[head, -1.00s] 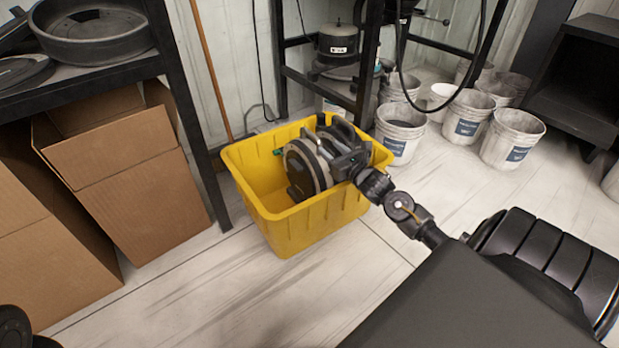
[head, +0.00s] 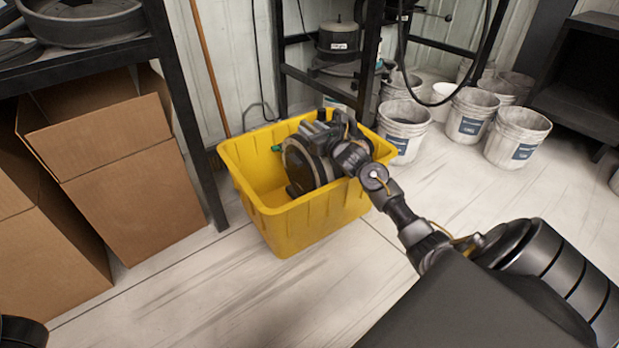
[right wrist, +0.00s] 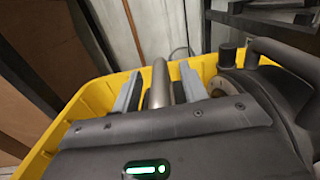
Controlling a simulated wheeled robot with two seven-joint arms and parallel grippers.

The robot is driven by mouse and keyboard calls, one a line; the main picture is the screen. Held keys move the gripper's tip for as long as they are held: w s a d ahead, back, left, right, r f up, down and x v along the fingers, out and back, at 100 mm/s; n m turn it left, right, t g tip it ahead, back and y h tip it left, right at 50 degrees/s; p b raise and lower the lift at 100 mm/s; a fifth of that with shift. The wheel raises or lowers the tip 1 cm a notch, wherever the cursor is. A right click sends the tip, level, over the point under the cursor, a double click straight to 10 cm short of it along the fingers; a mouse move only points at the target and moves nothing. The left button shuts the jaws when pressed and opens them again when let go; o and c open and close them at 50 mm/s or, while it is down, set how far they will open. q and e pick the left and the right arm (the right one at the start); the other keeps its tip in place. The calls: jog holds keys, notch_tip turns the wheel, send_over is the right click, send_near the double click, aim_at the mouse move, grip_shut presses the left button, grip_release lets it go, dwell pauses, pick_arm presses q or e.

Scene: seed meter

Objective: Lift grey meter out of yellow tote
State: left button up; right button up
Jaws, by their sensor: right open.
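The yellow tote (head: 310,225) stands on the floor, and its rim (right wrist: 75,108) shows in the right wrist view. The grey meter (head: 300,165) sits inside it with its round disc side facing left. Its dark body and handle (right wrist: 290,62) show at the right of the right wrist view. My right gripper (right wrist: 158,88) is open over the tote at the meter. A grey metal bar (right wrist: 158,85) lies between its fingers, with gaps on both sides. My right wrist hides part of the meter in the head view. My left gripper is not in view.
Cardboard boxes (head: 120,180) stand left of the tote under a black shelf (head: 95,55). White buckets (head: 403,130) stand behind it to the right. A black metal stand (head: 330,95) is close behind. The floor in front is clear.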

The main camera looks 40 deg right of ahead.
jog(key=shift+c, duration=0.4)
grip_shut()
dwell(0.9)
jog(key=shift+r, duration=0.55)
jog(key=shift+w+d+f, duration=0.1)
jog(key=shift+f, duration=0.05)
